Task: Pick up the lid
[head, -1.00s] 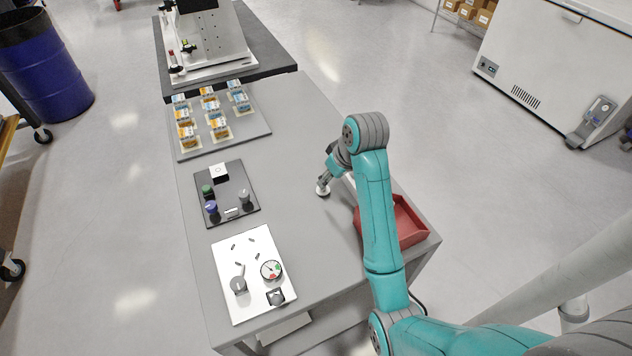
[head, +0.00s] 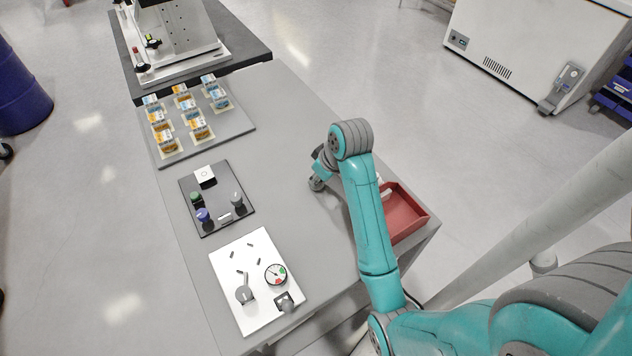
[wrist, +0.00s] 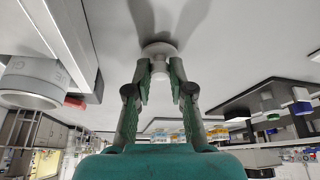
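The lid (wrist: 158,48) is a small white disc with a knob, resting on the grey tabletop in the wrist view, which looks upside down. My gripper (wrist: 160,72) is open, with its two green fingers on either side of the knob. A narrow gap seems to show beside the knob; I cannot tell whether a finger touches it. In the head view my gripper (head: 317,183) is low over the table (head: 290,230), and the lid is hidden behind it.
A red tray (head: 405,212) stands right of my arm. A dark panel with knobs (head: 218,200), a white panel with a gauge (head: 258,280) and a board of small boxes (head: 235,120) lie to the left. A pale cylinder (wrist: 32,85) shows left in the wrist view.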

